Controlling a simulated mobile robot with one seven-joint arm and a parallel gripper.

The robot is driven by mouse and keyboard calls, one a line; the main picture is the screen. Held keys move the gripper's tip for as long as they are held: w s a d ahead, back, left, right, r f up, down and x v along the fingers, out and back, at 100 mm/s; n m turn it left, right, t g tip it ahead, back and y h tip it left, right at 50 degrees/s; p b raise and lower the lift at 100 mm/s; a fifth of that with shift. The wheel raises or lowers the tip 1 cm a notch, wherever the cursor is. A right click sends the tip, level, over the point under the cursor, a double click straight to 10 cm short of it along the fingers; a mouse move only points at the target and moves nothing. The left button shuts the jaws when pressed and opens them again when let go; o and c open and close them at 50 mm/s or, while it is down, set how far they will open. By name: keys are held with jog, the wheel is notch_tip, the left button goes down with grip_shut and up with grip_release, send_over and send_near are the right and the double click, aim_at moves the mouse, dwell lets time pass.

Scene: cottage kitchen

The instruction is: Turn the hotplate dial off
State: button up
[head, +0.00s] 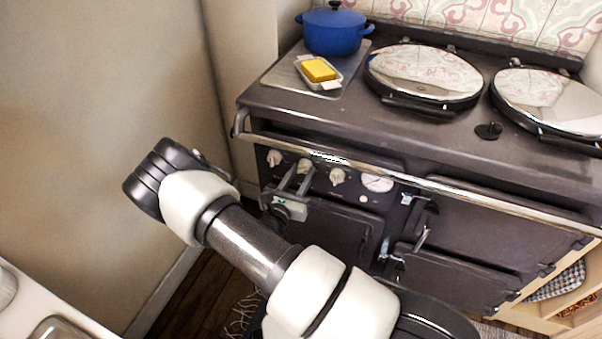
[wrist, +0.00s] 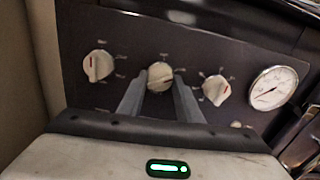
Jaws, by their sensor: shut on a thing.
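The stove front carries a row of cream dials with dark panel marks around them. In the wrist view they are a left dial (wrist: 98,66), a middle dial (wrist: 160,76) and a right dial (wrist: 216,89). My gripper (wrist: 160,82) is shut on the middle dial, with one finger on each side of it. In the head view my gripper (head: 304,172) reaches the panel at the middle dial (head: 304,165), between the left dial (head: 274,158) and the right dial (head: 337,177). Which dial belongs to the hotplate cannot be read.
A round gauge (wrist: 272,88) sits right of the dials. A front rail (head: 350,164) runs just above them. On top are a blue pot (head: 334,32), a butter dish (head: 319,72) and two round lids (head: 424,72). A wall (head: 110,80) stands at the left.

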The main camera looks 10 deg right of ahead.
jog(key=n+p, duration=0.2)
jog(key=n, duration=0.3)
jog(key=n+p, duration=0.1)
jog(key=n, duration=0.5)
jog(key=shift+s+p, duration=0.1)
jog(key=shift+p, duration=0.2)
dwell(0.4)
jog(key=o, duration=1)
jog(key=shift+o, duration=0.2)
jog(key=p+v, duration=0.1)
jog(key=v, duration=1.6)
jog(key=shift+s+p, duration=0.2)
jog(key=shift+p, duration=0.1)
jog(key=shift+a, duration=0.1)
